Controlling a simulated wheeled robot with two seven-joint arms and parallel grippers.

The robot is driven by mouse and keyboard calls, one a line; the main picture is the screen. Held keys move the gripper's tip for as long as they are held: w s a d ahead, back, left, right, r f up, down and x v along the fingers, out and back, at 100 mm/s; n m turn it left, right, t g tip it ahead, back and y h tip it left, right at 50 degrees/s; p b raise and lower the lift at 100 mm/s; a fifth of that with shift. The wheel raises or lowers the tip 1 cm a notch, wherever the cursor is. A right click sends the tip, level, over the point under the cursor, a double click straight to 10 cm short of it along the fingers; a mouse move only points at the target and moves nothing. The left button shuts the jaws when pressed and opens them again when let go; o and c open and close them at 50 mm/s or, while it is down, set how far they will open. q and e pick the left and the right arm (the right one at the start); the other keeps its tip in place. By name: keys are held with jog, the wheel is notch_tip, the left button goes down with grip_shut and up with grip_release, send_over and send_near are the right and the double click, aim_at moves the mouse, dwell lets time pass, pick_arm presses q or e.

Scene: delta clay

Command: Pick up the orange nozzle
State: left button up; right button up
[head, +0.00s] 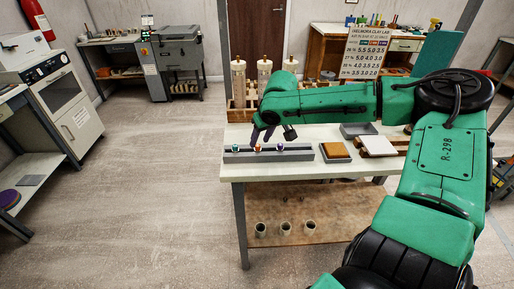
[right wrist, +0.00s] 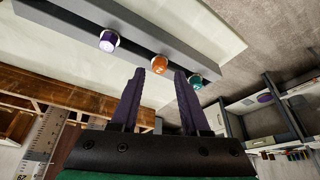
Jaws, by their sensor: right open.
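The orange nozzle (head: 258,148) stands in a long grey rack (head: 300,154) near the front left of the table, between a teal nozzle (head: 236,148) and a purple nozzle (head: 280,147). My right gripper (head: 260,136) is over the rack, close to the orange nozzle. In the right wrist view the two dark fingers of the right gripper (right wrist: 160,74) are apart and empty. The orange nozzle (right wrist: 159,62) shows just beyond and between the fingertips. The purple nozzle (right wrist: 109,40) is to the left and the teal one (right wrist: 196,82) to the right, partly behind a finger. My left gripper is not in view.
Tall clear cylinders (head: 264,75) stand in a wooden rack behind the grey rack. Cups (head: 285,228) stand on the lower shelf.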

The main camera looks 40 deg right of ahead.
aim_at(258, 146)
jog(key=x, duration=0.3)
jog(key=shift+d, duration=0.1)
grip_shut()
